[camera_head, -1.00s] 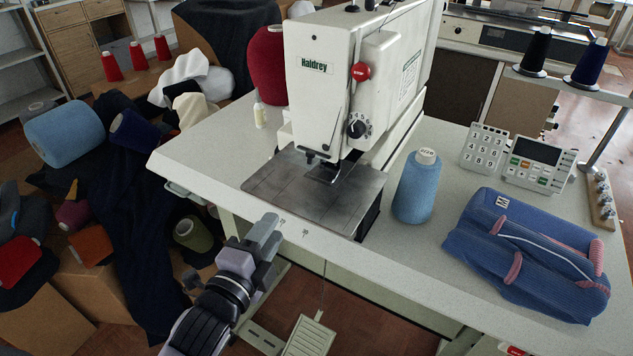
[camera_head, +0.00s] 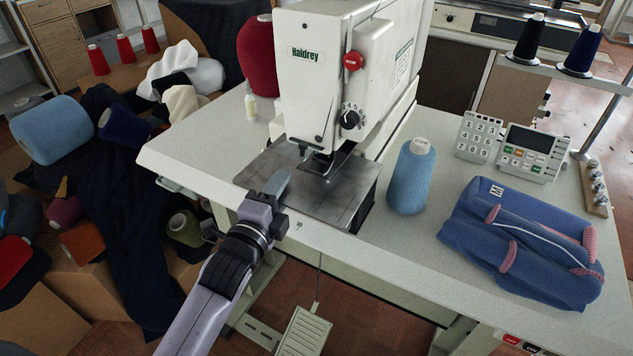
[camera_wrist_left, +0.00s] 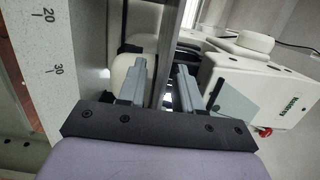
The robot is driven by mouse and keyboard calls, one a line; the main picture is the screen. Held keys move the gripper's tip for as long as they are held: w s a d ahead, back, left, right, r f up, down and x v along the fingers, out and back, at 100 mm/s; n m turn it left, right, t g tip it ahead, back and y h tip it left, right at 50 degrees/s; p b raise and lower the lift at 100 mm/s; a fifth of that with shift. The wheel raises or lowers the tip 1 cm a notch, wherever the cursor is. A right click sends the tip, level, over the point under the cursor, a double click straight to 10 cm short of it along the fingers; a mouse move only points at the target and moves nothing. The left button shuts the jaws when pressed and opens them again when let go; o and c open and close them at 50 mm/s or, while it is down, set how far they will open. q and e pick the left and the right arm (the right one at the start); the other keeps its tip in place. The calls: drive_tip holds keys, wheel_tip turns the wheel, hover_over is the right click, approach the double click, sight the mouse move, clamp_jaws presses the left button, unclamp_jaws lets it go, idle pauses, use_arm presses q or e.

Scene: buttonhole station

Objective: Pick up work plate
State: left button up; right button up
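The work plate (camera_head: 340,196) is a flat dark-grey metal sheet under the needle head of the white sewing machine (camera_head: 340,75). My left gripper (camera_head: 276,184) is at the plate's front left edge. In the left wrist view, the fingers of my left gripper (camera_wrist_left: 162,88) are apart, and the plate (camera_wrist_left: 172,60) shows nearly edge-on as a grey strip between them. I cannot tell whether either finger touches it. The plate's far part is partly hidden by the machine head. My right gripper is not in view.
A blue thread cone (camera_head: 411,178) stands just right of the plate. A folded blue knit garment (camera_head: 520,240) lies at the right of the white table (camera_head: 395,248). A keypad (camera_head: 479,137) and control panel (camera_head: 530,150) are behind it. A foot pedal (camera_head: 305,331) is below.

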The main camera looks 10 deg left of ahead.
use_arm(q)
clamp_jaws()
idle(1.3)
drive_tip(key=shift+r, duration=0.15)
